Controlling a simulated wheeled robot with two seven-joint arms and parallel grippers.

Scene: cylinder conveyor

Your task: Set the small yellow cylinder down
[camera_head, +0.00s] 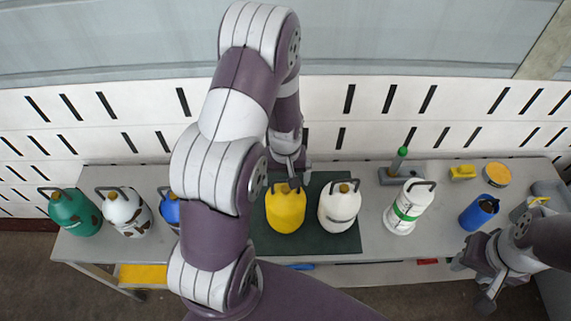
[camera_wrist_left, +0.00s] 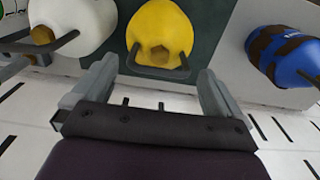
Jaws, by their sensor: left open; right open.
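The yellow cylinder (camera_head: 286,210), with a dark handle and brownish cap, stands on the dark green mat (camera_head: 330,243). My left gripper (camera_head: 289,172) is at its far side, by the handle, open and empty. In the left wrist view the yellow cylinder (camera_wrist_left: 160,30) shows beyond and between the two spread fingers (camera_wrist_left: 158,80), with nothing held. Whether a finger touches the handle cannot be told. My right gripper (camera_head: 475,283) is open and empty at the lower right, off the table's front edge.
A white cylinder (camera_head: 339,207) stands close right of the yellow one on the mat. A blue one (camera_head: 170,211) is left, partly behind my arm. Green (camera_head: 75,212), spotted white (camera_head: 126,212), green-banded (camera_head: 407,208) and another blue container (camera_head: 479,212) stand along the grey table (camera_head: 375,180).

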